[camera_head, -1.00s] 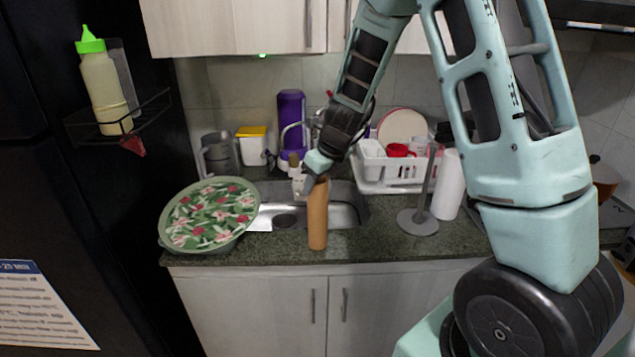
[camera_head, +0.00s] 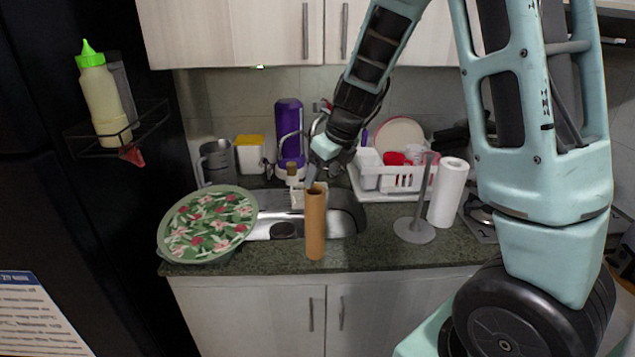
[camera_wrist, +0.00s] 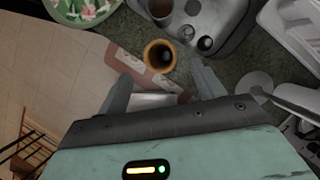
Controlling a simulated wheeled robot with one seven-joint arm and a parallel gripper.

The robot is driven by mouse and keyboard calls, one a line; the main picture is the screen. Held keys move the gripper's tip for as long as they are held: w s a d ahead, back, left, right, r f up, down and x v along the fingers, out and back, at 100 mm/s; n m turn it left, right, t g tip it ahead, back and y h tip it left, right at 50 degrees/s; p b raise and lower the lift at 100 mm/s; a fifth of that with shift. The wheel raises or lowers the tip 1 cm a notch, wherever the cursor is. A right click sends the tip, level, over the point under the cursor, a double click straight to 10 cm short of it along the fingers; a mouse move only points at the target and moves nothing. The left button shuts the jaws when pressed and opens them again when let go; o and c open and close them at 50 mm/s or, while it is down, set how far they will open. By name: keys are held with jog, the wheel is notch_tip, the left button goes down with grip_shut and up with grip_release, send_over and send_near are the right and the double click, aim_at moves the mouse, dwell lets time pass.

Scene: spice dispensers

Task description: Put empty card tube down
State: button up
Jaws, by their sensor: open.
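The empty card tube (camera_head: 315,226) is brown and stands upright on the dark counter (camera_head: 270,258), at the front edge of the sink. In the wrist view its open round top (camera_wrist: 160,56) shows, with a dark hollow inside. My gripper (camera_head: 313,180) is just above the tube's top in the head view. In the wrist view my gripper (camera_wrist: 160,85) has its two fingers spread apart, with nothing between them. The tube's rim lies just beyond the fingertips, apart from them.
A floral-covered round bowl (camera_head: 208,224) stands left of the tube, and the sink (camera_head: 345,222) is behind it. A holder stand (camera_head: 414,230), a white paper roll (camera_head: 448,192) and a dish rack (camera_head: 400,178) are to the right.

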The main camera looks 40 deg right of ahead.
jog(key=v, duration=0.5)
jog(key=s+a+n+g+y, duration=0.1)
jog(key=s+a+n, duration=0.3)
jog(key=a+n, duration=0.3)
jog(key=s+a+f+n+g, duration=0.1)
jog(key=s+a+n, duration=0.2)
jog(key=a+n, duration=0.4)
jog(key=s+a+n+g+y, duration=0.1)
jog(key=s+a+n, duration=0.3)
jog(key=a+n, duration=0.3)
jog(key=s+a+n+h, duration=0.1)
jog(key=s+a+n, duration=0.2)
jog(key=s+n, duration=0.4)
jog(key=s+a+f+n+g+h, duration=0.1)
jog(key=s+a+n, duration=0.2)
jog(key=s+n, duration=0.5)
jog(key=n, duration=0.5)
jog(key=shift+a+f+n+p, duration=0.15)
jog(key=shift+n+p, duration=0.15)
jog(key=shift+s, duration=0.1)
